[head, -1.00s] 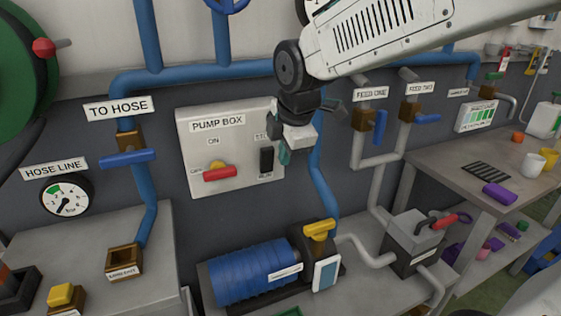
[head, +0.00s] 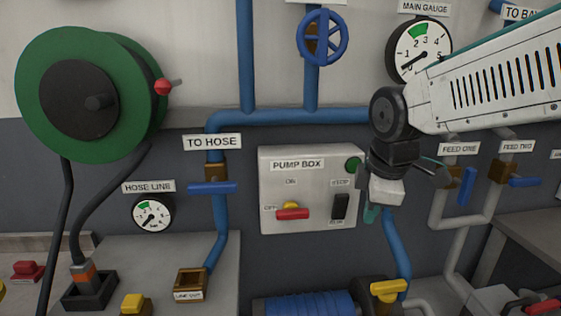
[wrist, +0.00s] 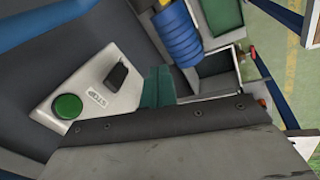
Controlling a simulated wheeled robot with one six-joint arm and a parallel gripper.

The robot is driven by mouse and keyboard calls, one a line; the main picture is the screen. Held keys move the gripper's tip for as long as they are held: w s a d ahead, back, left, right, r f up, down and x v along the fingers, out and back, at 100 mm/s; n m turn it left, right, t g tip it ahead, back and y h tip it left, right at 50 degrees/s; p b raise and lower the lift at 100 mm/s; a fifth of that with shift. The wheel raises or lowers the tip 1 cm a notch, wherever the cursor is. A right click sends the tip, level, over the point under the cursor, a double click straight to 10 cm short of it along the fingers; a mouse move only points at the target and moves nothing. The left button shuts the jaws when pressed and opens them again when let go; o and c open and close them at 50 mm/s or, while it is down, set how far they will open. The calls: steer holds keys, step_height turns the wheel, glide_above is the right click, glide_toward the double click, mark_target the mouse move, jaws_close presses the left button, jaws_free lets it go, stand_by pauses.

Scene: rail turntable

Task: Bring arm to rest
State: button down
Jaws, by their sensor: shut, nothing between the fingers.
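My arm reaches in from the right in the head view, and my gripper (head: 371,212) hangs at its end, pointing down. It is just right of the grey pump box (head: 275,165), in front of the wall and pipes. The fingers are small and partly hidden by the wrist; they look closed with nothing held. In the wrist view the teal fingers (wrist: 158,88) show beside the pump box (wrist: 52,108) with its green button (wrist: 67,107) and black switch (wrist: 116,76). I cannot tell the exact gap between my gripper and the box.
A blue pipe (head: 397,250) runs down behind and below my gripper. The blue pump (head: 305,304) with a yellow handle (head: 388,290) stands below. The main gauge (head: 419,50) is on the wall above the wrist. A green hose reel (head: 130,100) is at left.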

steer(key=s+d+f+m+g, duration=0.1)
steer(key=s+d+m, duration=0.2)
steer(key=s+m, duration=0.4)
steer(key=s+d+f+m+g, duration=0.1)
steer(key=s+d+m, duration=0.2)
steer(key=s+m, duration=0.5)
steer(key=s, duration=0.5)
steer(key=shift+s+d+f, duration=0.3)
steer(key=shift+d+f, duration=0.1)
steer(key=shift+d, duration=0.1)
